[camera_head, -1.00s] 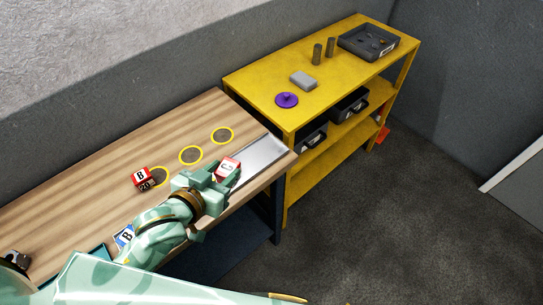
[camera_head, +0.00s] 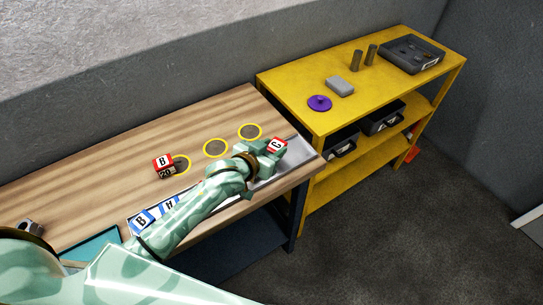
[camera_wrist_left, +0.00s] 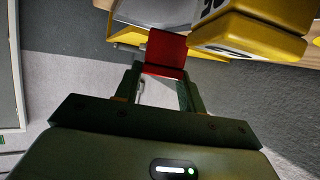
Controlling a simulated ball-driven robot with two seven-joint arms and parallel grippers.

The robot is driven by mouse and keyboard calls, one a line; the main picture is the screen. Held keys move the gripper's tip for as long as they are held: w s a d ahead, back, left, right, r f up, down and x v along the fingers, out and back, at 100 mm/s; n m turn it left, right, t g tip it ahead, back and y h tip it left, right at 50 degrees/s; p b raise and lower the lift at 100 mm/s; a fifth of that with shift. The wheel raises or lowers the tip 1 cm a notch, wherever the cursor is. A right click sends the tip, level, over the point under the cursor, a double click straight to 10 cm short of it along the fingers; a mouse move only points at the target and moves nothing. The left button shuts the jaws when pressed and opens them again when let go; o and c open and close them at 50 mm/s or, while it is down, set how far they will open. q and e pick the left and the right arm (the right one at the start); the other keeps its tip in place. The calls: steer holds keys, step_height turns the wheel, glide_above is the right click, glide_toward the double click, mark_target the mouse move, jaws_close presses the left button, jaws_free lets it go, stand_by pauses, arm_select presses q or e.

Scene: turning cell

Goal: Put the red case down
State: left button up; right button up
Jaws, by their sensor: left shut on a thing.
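The red case (camera_head: 277,145) with a white label reading C is at the far right end of the bench, over the metal tray (camera_head: 305,155). My left gripper (camera_head: 265,153) is shut on it, its arm reaching across the tray. The red case (camera_wrist_left: 165,50) also shows between the fingers of the left gripper (camera_wrist_left: 160,88) in the left wrist view. I cannot tell whether its underside touches the tray. My right gripper is not in view.
A red case labelled B (camera_head: 163,166) stands by the yellow rings (camera_head: 216,148). Blue-edged cases (camera_head: 141,219) lie at the tray's left end. A yellow case (camera_wrist_left: 245,38) is close beside the gripper in the wrist view. A yellow shelf (camera_head: 300,95) stands beyond the bench.

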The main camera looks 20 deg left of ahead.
arm_select(q)
step_height(320, 180, down, 3)
steer(key=shift+b, duration=0.45)
steer(key=o, duration=1.1)
steer(key=shift+f, duration=0.1)
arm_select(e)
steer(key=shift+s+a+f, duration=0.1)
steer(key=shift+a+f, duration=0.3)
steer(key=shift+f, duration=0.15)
arm_select(q)
steer(key=shift+s+a+r, duration=0.1)
steer(key=shift+s+r, duration=0.15)
steer(key=shift+s, duration=0.05)
steer(key=p+v, duration=0.3)
steer(key=v, duration=0.8)
steer(key=shift+s+a, duration=0.15)
steer(key=shift+s, duration=0.05)
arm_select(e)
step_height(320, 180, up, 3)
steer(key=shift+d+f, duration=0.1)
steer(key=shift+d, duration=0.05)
